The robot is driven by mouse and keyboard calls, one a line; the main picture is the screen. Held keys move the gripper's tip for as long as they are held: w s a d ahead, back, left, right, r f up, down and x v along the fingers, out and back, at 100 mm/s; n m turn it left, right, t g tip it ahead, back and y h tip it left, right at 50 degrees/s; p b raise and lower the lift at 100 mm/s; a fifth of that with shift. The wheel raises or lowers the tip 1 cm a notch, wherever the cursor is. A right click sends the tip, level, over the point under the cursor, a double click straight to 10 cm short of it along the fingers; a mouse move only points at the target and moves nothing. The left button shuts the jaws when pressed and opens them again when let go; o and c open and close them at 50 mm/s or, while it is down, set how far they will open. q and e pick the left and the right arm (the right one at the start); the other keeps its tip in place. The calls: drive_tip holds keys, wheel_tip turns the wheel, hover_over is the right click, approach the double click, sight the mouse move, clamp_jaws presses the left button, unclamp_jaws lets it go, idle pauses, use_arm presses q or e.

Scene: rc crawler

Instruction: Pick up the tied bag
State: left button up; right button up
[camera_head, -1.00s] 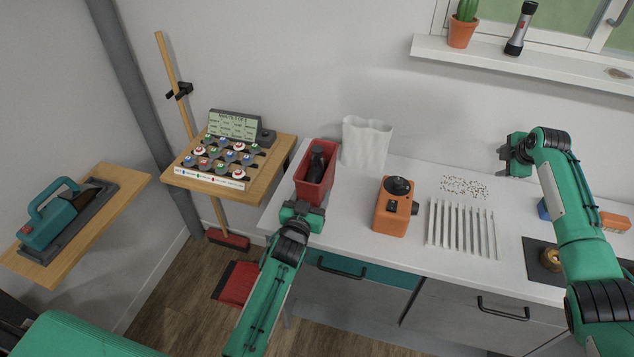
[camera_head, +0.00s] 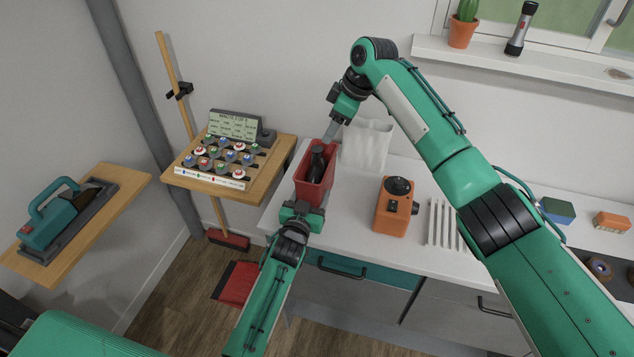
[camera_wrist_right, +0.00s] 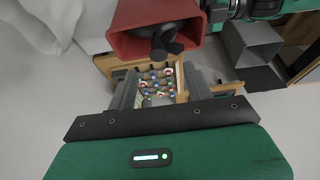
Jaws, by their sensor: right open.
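The dark tied bag (camera_head: 317,163) stands inside a red bin (camera_head: 327,186) on the white counter. Its black knotted top (camera_wrist_right: 166,42) shows above the bin's rim (camera_wrist_right: 125,45) in the right wrist view; its lower part is hidden. My right gripper (camera_head: 334,127) is open and empty, just behind and above the bin; its two fingers (camera_wrist_right: 162,88) point downward and are apart from the bag. My left gripper (camera_head: 301,211) is at the front wall of the bin, seemingly touching it. Its fingers are hidden, so I cannot tell whether it grips the wall.
A white crumpled-looking vessel (camera_head: 368,148) stands close to the right of the bin and my right gripper. An orange box with a black knob (camera_head: 391,212) and a white slatted rack (camera_head: 443,225) are farther right. A wooden shelf (camera_head: 264,187) with colored knobs is left.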

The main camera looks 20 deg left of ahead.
sight(320, 149)
drive_tip(key=x, duration=1.1)
drive_tip(key=shift+w+a+f, duration=0.1)
drive_tip(key=shift+w+f, duration=0.05)
drive_tip(key=shift+f, duration=0.1)
drive_tip(key=shift+r, duration=0.1)
clamp_jaws()
